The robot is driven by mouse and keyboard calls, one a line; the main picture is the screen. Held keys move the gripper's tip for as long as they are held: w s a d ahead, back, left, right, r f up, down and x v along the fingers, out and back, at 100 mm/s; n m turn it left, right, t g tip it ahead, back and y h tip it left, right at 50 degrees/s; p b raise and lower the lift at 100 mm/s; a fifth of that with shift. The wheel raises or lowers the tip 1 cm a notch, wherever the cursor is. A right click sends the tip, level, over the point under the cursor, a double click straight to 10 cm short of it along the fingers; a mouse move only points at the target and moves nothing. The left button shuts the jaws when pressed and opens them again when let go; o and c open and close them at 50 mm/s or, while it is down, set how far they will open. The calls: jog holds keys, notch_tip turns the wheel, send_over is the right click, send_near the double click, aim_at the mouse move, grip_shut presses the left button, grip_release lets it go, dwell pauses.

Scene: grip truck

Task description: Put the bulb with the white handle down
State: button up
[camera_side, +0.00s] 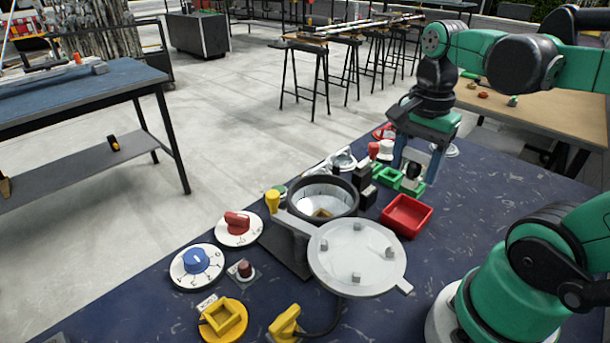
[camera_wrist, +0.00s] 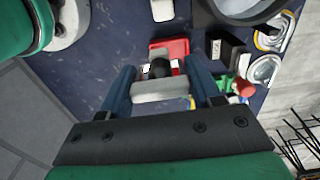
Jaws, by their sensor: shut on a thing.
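My gripper (camera_side: 417,172) points down over the far right part of the dark blue table. It is shut on the bulb with the white handle (camera_wrist: 160,91); the pale handle lies between the two blue fingers of my gripper (camera_wrist: 163,82) in the wrist view. The bulb's dark round part (camera_wrist: 159,69) shows beyond the handle. In the side view the fingers partly hide the bulb (camera_side: 413,170). Green holders (camera_side: 389,177) stand beside and below the gripper. I cannot tell whether the bulb touches one.
A red tray (camera_side: 407,216) lies in front of the gripper. Black blocks (camera_side: 362,175) and a round pot (camera_side: 322,187) stand to the left. Red (camera_side: 373,150) and white (camera_side: 386,150) upright pieces stand close behind. Bare table lies to the right.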

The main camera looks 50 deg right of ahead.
aim_at(399, 224)
jog(key=shift+f, duration=6.3)
jog(key=shift+f, duration=0.1)
jog(key=o, duration=1.3)
